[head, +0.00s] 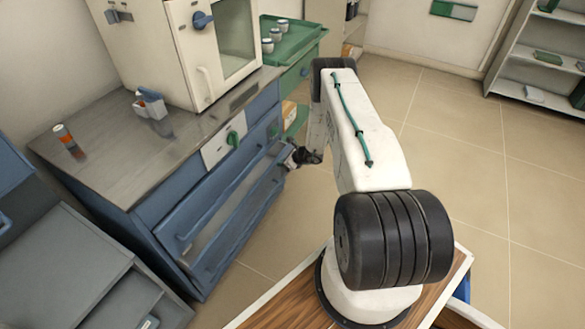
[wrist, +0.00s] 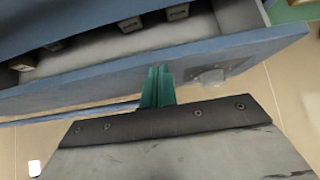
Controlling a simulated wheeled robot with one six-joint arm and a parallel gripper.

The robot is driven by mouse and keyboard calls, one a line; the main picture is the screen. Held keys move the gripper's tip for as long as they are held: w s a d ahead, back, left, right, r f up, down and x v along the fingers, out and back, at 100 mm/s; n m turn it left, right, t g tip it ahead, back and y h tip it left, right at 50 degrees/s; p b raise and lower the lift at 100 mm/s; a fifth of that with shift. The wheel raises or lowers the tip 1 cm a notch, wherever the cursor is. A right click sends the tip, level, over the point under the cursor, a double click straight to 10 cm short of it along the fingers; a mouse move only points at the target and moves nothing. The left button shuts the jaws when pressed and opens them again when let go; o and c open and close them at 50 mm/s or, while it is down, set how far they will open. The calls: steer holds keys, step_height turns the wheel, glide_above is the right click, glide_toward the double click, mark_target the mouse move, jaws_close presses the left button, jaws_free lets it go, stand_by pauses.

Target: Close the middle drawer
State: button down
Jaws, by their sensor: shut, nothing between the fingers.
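The blue cabinet (head: 150,208) stands under the furnace, with a long blue drawer (head: 240,222) standing out from its front. Which level this drawer is cannot be told for certain. In the wrist view the drawer is partly open, with a blue front wall (wrist: 100,75) and a grey inside holding several small blocks (wrist: 130,24). My gripper (head: 292,159) is at the right end of the drawer front. In the wrist view its green fingers (wrist: 157,86) are together and empty, pointing at the outer face of the front. They are at or very near it; contact cannot be told.
A grey cabinet (head: 75,270) stands at lower left. A green tray (head: 290,42) holds white pots. The floor at right is clear.

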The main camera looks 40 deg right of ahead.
steer(key=shift+w+a, duration=0.25)
steer(key=shift+w, duration=0.35)
steer(key=shift+w+a, duration=0.2)
steer(key=shift+w, duration=0.4)
